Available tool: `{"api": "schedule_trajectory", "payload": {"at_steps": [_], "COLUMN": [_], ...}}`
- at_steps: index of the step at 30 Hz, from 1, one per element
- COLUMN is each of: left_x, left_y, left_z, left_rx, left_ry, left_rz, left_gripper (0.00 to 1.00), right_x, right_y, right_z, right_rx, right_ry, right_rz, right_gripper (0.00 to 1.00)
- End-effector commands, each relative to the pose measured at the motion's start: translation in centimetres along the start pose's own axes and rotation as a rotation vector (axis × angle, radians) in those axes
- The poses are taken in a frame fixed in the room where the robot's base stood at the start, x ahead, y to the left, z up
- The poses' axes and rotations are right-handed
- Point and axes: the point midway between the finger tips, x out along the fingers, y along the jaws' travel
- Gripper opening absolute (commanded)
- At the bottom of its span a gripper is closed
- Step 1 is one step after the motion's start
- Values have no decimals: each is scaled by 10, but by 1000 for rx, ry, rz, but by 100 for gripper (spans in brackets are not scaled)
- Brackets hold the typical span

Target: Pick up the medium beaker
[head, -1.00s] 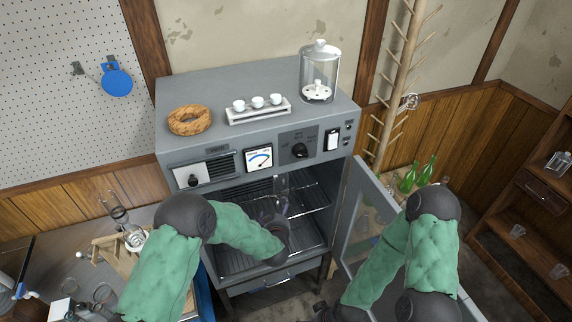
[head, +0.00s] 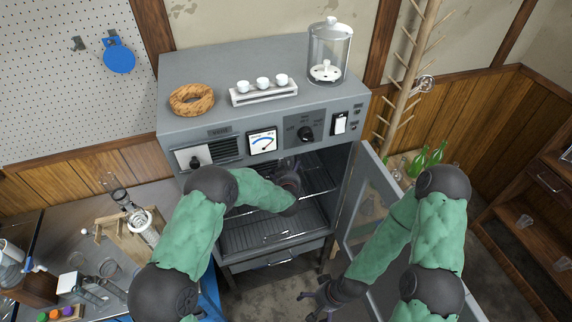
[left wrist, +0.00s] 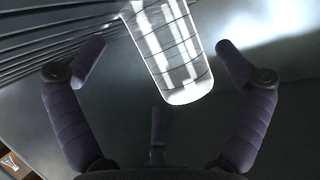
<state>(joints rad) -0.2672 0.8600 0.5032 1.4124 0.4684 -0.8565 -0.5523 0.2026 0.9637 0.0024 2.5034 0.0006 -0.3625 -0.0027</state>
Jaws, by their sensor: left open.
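A clear glass beaker (left wrist: 170,55) shows in the left wrist view, between and beyond the spread fingers of my left gripper (left wrist: 160,48). Its rounded end points toward the gripper, and the glass is apart from the fingers. In the head view my left gripper (head: 291,170) reaches into the upper part of the open oven (head: 275,235). There the beaker cannot be made out behind the gripper and the oven's top edge. My left gripper is open and empty. My right gripper (head: 322,295) hangs low in front of the oven door, with its fingers spread and nothing in them.
Wire racks (head: 318,187) lie inside the oven, close to my left gripper. The oven door (head: 365,200) stands open to the right, beside my right arm. A glass jar (head: 330,50), white cups (head: 263,84) and a cork ring (head: 191,100) stand on top of the oven.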

Motion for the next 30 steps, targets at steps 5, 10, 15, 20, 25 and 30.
{"api": "schedule_trajectory", "payload": {"at_steps": [5, 10, 15, 20, 25, 30], "left_x": [19, 24, 23, 23, 23, 23], "left_y": [0, 0, 0, 0, 0, 0], "left_z": [1, 0, 0, 0, 0, 0], "left_rx": [0, 0, 0, 0, 0, 0], "left_ry": [0, 0, 0, 0, 0, 0], "left_rz": [0, 0, 1, 1, 1, 1], "left_gripper": [100, 100, 94, 49, 45, 45], "right_x": [2, 2, 2, 2, 2, 2], "right_y": [1, 1, 0, 1, 1, 1], "right_z": [0, 0, 0, 0, 0, 0], "right_rx": [0, 0, 0, 0, 0, 0], "right_ry": [0, 0, 0, 0, 0, 0], "right_rz": [0, 0, 0, 0, 0, 0], "right_gripper": [100, 100, 100, 100, 100, 100]}}
